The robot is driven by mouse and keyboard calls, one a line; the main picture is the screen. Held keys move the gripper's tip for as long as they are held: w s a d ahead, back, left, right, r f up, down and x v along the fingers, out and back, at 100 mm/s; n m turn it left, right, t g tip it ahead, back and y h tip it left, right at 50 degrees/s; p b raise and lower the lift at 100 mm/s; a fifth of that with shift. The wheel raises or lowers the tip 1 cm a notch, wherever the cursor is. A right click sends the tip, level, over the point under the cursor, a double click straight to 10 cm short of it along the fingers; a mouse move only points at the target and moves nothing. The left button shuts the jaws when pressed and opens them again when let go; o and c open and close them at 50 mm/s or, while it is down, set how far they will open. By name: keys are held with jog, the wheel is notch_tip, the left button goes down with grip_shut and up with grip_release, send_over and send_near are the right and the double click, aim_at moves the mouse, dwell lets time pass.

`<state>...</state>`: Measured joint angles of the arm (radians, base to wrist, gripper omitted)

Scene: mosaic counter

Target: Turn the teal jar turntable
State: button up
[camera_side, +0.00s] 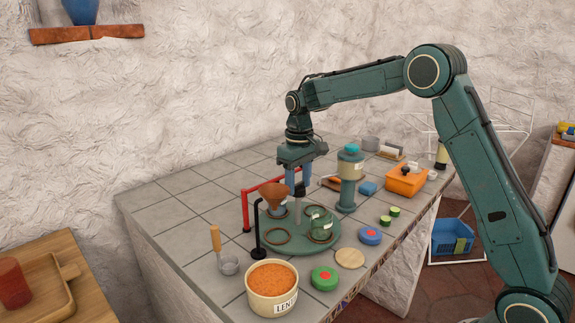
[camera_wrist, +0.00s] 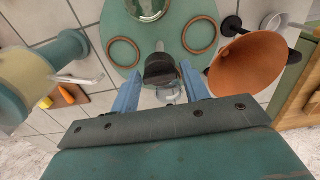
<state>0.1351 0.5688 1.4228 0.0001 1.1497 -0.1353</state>
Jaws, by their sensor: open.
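The teal turntable (camera_side: 292,246) is a round disc on the tiled counter; it also shows in the wrist view (camera_wrist: 180,52). It bears several brown rings and a clear glass jar (camera_side: 320,224). A dark knob on a post (camera_side: 299,201) rises from its middle; the knob (camera_wrist: 160,69) is in the centre of the wrist view. My gripper (camera_side: 297,184) points down over the turntable. Its blue fingers are open in the wrist view (camera_wrist: 160,88), one to each side of the knob, with visible gaps. Whether the tips reach below the knob's top is unclear.
A brown funnel (camera_side: 273,194) on a black stand is close beside my gripper, with a red rail (camera_side: 246,208) behind. A teal-capped canister (camera_side: 349,175) stands right of the turntable.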

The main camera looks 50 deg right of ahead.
jog(key=shift+c, duration=0.4)
grip_shut()
jog(key=shift+n, duration=2.3)
jog(key=shift+r+n, duration=0.1)
jog(key=shift+n, duration=6.6)
